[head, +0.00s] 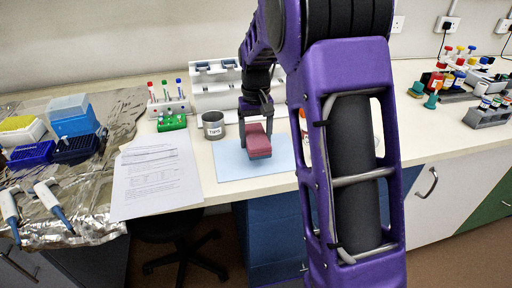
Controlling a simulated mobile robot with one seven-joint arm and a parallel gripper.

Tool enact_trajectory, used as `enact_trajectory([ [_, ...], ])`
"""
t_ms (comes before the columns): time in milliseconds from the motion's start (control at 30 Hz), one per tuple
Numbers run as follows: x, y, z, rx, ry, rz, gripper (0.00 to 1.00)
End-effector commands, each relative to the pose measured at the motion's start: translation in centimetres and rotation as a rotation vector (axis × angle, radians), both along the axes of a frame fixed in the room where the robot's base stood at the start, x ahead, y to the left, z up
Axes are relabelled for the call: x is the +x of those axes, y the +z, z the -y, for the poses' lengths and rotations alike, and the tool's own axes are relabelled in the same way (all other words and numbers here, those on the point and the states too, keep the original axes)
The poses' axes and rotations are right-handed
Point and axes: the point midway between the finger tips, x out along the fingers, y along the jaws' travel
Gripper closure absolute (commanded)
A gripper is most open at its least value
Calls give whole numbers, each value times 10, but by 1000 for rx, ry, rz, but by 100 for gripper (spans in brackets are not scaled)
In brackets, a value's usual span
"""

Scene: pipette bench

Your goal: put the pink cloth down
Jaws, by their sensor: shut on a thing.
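The pink cloth (258,137) is a small folded, block-like bundle over the light blue mat (285,154) at the front of the bench. My gripper (257,122) reaches down from above and is shut on the cloth at its back end. The cloth's underside is hidden, so I cannot tell whether it touches the mat. My arm covers part of the mat's right side and what stands behind it.
A grey labelled cup (213,127) stands left of the mat, near a green rack (172,123) and a tube stand (169,106). Papers (155,178) lie further left, beside foil with pipettes (52,200). Bottles (437,78) crowd the right.

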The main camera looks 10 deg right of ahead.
Motion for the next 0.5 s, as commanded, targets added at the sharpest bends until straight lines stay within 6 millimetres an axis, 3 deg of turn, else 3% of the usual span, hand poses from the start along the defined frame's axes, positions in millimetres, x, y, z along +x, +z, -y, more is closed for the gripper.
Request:
enact_trajectory([
  [33,-1,-12,0,0,0,-4,88],
  [167,0,-28,0,0,0,-2,88],
  [500,0,-31,0,0,0,0,88],
])
